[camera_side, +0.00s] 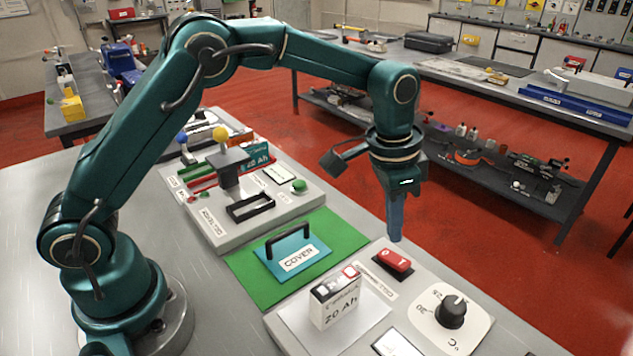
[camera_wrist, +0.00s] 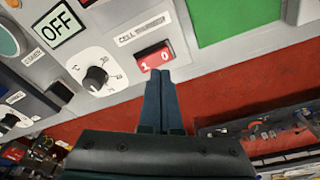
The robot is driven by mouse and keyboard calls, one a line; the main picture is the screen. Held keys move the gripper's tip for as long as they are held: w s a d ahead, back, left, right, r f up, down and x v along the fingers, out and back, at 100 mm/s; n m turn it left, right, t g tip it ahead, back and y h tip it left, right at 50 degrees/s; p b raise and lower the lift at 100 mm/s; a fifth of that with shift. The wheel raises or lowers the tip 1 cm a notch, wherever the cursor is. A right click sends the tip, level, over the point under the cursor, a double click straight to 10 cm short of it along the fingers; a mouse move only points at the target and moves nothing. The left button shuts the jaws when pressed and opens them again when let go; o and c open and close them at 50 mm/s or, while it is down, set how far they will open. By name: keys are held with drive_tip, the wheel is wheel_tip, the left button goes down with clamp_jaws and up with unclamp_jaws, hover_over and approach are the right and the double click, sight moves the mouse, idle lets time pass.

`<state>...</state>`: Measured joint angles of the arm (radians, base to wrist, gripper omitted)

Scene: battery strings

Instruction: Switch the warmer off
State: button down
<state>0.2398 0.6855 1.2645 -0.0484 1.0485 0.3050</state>
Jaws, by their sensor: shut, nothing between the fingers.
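The red rocker switch (camera_side: 394,262) sits on the grey near panel, beside a label strip. In the wrist view the switch (camera_wrist: 154,57) shows white 1 and 0 marks; which end is pressed down is hard to tell. The label above it begins with "CELL". A display (camera_wrist: 60,25) in the wrist view reads OFF. A black dial (camera_side: 451,312) with °C marks is right of the switch in the side view. My gripper (camera_side: 396,239) is shut and empty, pointing down. Its tips (camera_wrist: 158,73) are close to the switch; whether they touch it is unclear.
A white 20 Ah battery (camera_side: 335,300) stands on a pale pad left of the switch. A teal cover (camera_side: 292,262) with a black handle lies on the green mat (camera_side: 245,266). Another panel with a green button (camera_side: 298,186) is farther back.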

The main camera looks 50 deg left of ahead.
drive_tip(key=shift+r, duration=1.75)
